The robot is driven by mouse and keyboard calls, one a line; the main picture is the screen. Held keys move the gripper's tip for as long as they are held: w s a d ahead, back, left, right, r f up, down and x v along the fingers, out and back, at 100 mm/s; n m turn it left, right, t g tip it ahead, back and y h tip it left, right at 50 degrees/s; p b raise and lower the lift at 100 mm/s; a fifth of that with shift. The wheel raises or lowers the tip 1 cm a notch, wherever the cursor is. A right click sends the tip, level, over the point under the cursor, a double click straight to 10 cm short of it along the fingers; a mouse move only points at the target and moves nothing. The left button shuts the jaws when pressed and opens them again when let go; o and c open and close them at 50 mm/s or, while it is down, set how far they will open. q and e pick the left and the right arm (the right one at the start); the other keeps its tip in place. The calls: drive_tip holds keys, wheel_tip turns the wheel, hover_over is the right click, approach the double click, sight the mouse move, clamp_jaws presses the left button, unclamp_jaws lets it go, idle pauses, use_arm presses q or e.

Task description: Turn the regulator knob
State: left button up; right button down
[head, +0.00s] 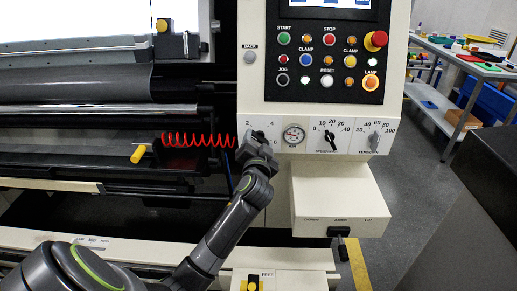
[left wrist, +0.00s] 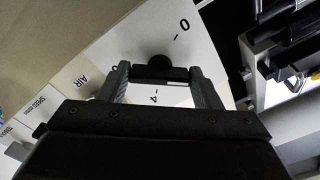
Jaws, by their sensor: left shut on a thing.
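The regulator knob (left wrist: 160,62) is black and sits on a white panel with a printed scale; the marks 0 and 4 show around it in the left wrist view. My left gripper (left wrist: 159,72) has one finger on each side of the knob and is shut on it. In the head view my left gripper (head: 252,148) is against the left end of the white dial panel (head: 350,121) and hides most of the knob. My right gripper is not in view.
A round gauge (head: 293,134) is just right of my left gripper. Farther right are a black speed knob (head: 331,140) and a grey knob (head: 374,138). A button panel (head: 325,60) is above. A red coiled hose (head: 198,140) is at left, and a white box (head: 338,200) juts out below.

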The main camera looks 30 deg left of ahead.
use_arm(q)
drive_tip(key=n+b, duration=0.6)
drive_tip(key=n, duration=0.7)
drive_tip(key=shift+d+f, duration=0.1)
drive_tip(key=shift+w+n, duration=0.1)
drive_tip(key=shift+n, duration=0.4)
drive_tip(key=o, duration=1)
drive_tip(key=shift+d, duration=0.1)
